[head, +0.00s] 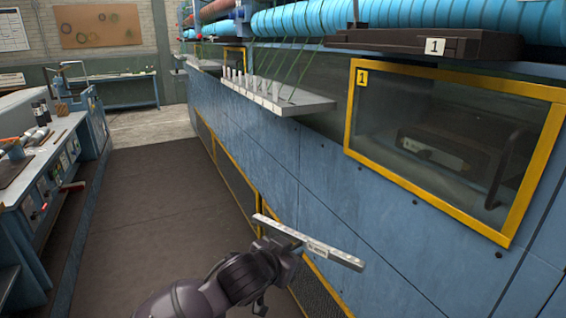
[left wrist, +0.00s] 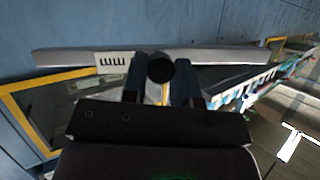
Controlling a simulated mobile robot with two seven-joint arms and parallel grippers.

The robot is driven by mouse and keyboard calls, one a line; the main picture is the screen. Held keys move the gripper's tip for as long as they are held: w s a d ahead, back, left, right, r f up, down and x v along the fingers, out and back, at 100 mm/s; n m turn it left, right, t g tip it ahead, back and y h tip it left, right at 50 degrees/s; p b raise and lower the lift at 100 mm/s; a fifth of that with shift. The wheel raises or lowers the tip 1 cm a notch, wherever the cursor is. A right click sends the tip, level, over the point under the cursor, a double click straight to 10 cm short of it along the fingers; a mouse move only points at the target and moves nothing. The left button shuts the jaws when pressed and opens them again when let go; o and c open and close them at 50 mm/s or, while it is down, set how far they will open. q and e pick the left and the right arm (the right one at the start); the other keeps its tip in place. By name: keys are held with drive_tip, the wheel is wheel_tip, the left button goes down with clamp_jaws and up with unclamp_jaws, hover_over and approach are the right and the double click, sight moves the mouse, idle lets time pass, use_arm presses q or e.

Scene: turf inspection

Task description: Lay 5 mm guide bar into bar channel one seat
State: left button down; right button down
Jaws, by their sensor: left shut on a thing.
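The guide bar (head: 340,257) is a long, thin, pale grey metal bar with a small printed label. My left gripper (head: 289,244) is shut on it near its middle. The bar is held in the air in front of the blue machine side, below the yellow-framed window. In the left wrist view the bar (left wrist: 230,57) lies across the gripper fingers (left wrist: 161,82), its white label left of them. A dark long holder (head: 395,42) marked 1 sits at the upper right, above the window; whether it is bar channel one I cannot tell. My right gripper is not in view.
A yellow-framed window (head: 352,110), also marked 1, is at right. A pale shelf with upright pegs (head: 305,103) juts from the blue machine (head: 330,190). Blue ribbed rollers (head: 300,20) run above. A workbench (head: 22,190) stands left; the dark floor mat (head: 150,220) between is clear.

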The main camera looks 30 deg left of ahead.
use_arm(q)
drive_tip(key=w+r+m+h+p, duration=0.1)
drive_tip(key=w+r+h, duration=0.15)
drive_tip(key=r, duration=0.95)
drive_tip(key=w+r+m+h+p, duration=0.1)
drive_tip(key=w+r+m, duration=0.15)
drive_tip(key=r, duration=0.95)
drive_tip(key=s+r+m+g+h, duration=0.1)
drive_tip(key=s+r, duration=0.2)
drive_tip(key=r, duration=0.7)
drive_tip(key=s+r+m+g+h+p, duration=0.1)
drive_tip(key=s+r, duration=0.3)
drive_tip(key=r, duration=0.7)
drive_tip(key=shift+r+h, duration=0.3)
drive_tip(key=shift+h, duration=0.05)
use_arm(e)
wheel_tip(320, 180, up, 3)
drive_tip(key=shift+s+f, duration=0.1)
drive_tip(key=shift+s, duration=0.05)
use_arm(q)
drive_tip(key=shift+s+a+p, duration=0.1)
drive_tip(key=shift+p, duration=0.2)
drive_tip(key=w+d+p, duration=0.1)
drive_tip(key=w+d, duration=0.4)
drive_tip(key=w, duration=0.2)
drive_tip(key=shift+d, duration=0.25)
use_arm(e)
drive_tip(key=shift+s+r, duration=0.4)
